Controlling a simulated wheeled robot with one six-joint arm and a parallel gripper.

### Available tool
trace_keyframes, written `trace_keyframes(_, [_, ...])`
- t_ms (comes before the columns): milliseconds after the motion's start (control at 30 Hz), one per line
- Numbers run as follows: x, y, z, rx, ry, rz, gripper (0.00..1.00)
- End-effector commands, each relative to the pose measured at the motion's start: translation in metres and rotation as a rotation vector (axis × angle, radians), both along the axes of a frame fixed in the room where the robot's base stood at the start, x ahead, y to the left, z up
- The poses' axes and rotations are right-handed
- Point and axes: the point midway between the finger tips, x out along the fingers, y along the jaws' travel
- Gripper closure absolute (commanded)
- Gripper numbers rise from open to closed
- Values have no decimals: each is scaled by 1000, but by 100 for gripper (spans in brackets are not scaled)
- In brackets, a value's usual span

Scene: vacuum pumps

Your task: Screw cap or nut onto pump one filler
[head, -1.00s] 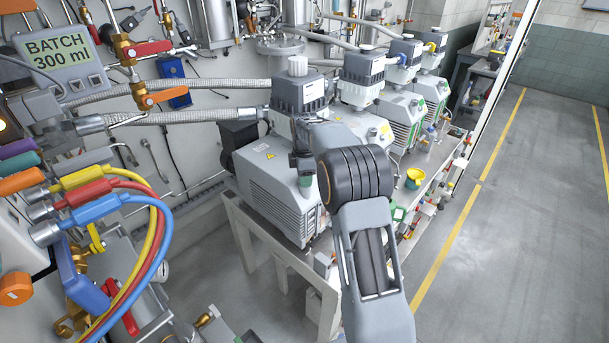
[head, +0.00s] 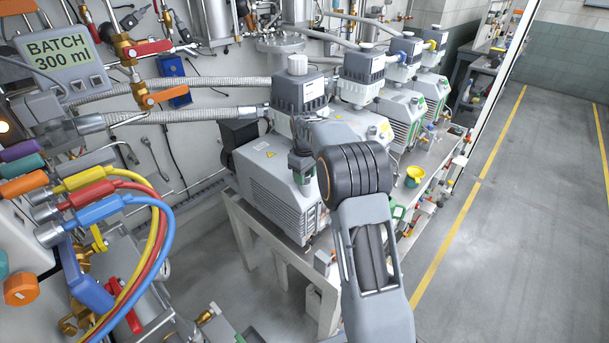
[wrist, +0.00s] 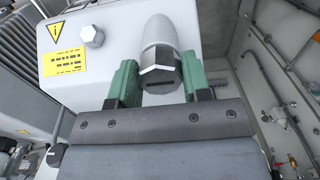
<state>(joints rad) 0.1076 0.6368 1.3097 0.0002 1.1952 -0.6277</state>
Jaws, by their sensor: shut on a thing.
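Pump one (head: 275,185) is the nearest grey pump on the bench in the head view. My gripper (head: 303,178) is at its near upper corner. In the wrist view my gripper (wrist: 158,82) has its green fingers on both sides of a grey metal hex cap (wrist: 158,68), shut on it. The cap lines up with a rounded light grey filler boss (wrist: 157,36) on the pump and appears to meet it. I cannot tell whether its thread is engaged; the joint is hidden. The head view hides the cap.
A second hex plug (wrist: 93,36) sits beside a yellow warning label (wrist: 63,62) on the housing. More pumps (head: 404,105) stand behind along the bench. Coloured hoses (head: 150,240) curve at the left. Open floor (head: 500,230) lies to the right.

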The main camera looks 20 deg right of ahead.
Motion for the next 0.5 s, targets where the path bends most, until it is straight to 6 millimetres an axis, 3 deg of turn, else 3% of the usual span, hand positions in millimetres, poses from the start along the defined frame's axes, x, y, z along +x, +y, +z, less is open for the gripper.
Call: trace_keyframes(500, [1,0,1,0,-4,-479,84])
